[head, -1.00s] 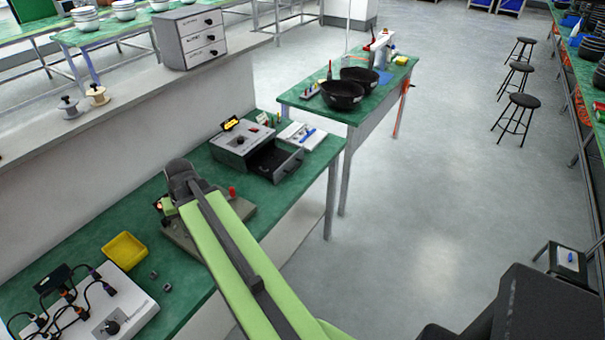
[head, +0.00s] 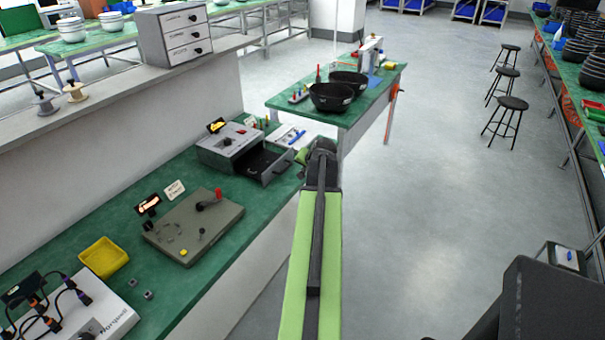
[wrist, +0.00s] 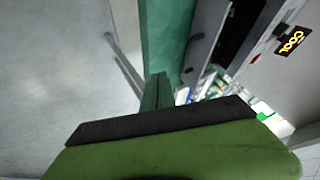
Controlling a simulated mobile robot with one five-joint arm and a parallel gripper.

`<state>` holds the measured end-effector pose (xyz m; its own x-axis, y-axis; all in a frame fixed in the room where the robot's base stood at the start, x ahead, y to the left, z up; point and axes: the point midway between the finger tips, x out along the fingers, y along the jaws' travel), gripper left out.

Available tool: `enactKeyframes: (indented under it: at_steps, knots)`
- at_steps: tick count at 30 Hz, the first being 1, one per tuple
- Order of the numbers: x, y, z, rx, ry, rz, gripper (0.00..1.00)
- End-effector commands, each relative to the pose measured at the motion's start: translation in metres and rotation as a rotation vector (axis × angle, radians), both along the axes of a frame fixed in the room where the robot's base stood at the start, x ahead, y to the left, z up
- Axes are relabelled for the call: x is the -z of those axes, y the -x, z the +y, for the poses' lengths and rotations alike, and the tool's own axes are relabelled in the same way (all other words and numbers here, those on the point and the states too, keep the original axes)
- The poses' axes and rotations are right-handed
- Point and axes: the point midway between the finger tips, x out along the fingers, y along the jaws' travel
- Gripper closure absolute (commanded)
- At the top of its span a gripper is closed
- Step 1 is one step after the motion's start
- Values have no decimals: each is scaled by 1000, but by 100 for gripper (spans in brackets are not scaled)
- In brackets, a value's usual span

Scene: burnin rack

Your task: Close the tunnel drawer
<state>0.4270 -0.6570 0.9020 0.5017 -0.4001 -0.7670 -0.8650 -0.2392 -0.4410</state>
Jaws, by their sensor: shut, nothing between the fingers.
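The tunnel unit (head: 222,146) is a grey box on the green bench with a small lit display. Its drawer (head: 272,170) is pulled out toward the aisle, and its dark inside shows. In the wrist view the drawer's front (wrist: 203,42) is at the upper right, beside the box (wrist: 268,75) with a lit "COOL" sign. My gripper (head: 304,157) is just right of the drawer front, near the bench's edge, partly hidden by my arm. In the wrist view my shut, empty fingers (wrist: 157,90) point toward the bench edge, apart from the drawer front.
A grey fixture plate (head: 194,226), a yellow tray (head: 103,258) and a wired white box (head: 110,318) are nearer on the bench. A white tray (head: 285,135) lies beyond the unit. A second table (head: 352,118) holds black bowls. The aisle floor is clear.

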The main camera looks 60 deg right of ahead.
Motion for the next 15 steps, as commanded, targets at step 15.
enactKeyframes:
  at_steps: [15]
  knots:
    - [46,-65,-28,-1,0,2,100]
